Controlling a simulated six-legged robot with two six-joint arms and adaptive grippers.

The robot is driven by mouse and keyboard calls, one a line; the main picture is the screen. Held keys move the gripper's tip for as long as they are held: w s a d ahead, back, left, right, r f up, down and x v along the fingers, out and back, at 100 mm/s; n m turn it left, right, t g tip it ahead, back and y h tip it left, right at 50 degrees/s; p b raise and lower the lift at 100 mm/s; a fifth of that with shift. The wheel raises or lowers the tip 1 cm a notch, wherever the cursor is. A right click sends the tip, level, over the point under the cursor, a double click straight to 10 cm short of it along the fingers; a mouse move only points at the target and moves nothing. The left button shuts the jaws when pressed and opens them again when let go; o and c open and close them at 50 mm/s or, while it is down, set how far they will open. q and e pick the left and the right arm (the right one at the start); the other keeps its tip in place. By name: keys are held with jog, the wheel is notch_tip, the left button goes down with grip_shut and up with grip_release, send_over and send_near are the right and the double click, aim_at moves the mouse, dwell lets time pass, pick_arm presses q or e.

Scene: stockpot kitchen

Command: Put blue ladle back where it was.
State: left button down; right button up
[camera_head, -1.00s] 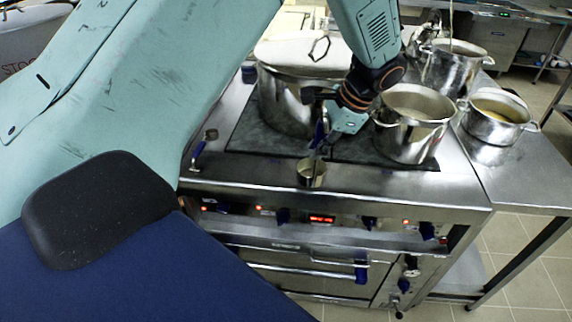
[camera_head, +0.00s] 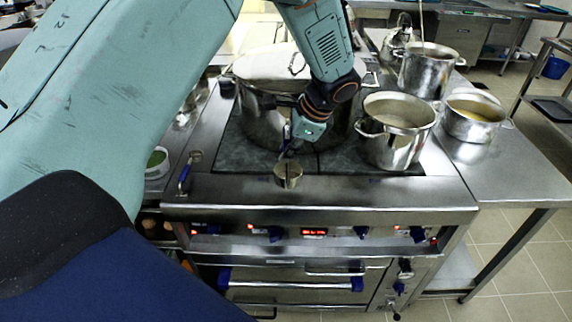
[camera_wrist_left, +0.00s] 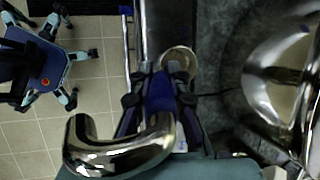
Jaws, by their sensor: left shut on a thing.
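My left gripper (camera_head: 292,140) is shut on the blue handle of the ladle, low over the front part of the stove. The ladle's small metal bowl (camera_head: 289,176) shows below the gripper, near the stove's front edge. In the left wrist view the blue handle (camera_wrist_left: 160,95) lies between the fingers (camera_wrist_left: 160,104). The bowl (camera_wrist_left: 178,62) is beyond them, and a shiny curved metal end (camera_wrist_left: 115,152) is on the near side. I cannot tell if the bowl touches the stove. My right gripper is not in view.
A lidded stockpot (camera_head: 265,115) stands behind the gripper, and an open pot (camera_head: 397,135) to its right. More pots (camera_head: 427,72) (camera_head: 474,120) stand on the side table (camera_head: 510,175). A blue-handled piece (camera_head: 187,172) is at the stove's left. The stove front strip (camera_head: 390,190) is clear.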

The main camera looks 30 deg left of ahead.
pick_arm(q)
notch_tip(320, 180, down, 4)
jog(key=shift+w+a+f, duration=0.1)
jog(key=shift+a+f, duration=0.05)
jog(key=shift+f, duration=0.05)
jog(key=shift+a+f, duration=0.1)
jog(key=c, duration=1.6)
grip_release()
jog(key=shift+s+a, duration=0.25)
jog(key=shift+a, duration=0.05)
jog(key=shift+o, duration=1.4)
jog(key=shift+f, duration=0.1)
jog(key=shift+w+d, duration=0.2)
jog(key=shift+d, duration=0.1)
jog(key=v, duration=1.2)
jog(key=shift+s+a+r, duration=0.2)
jog(key=shift+a, duration=0.1)
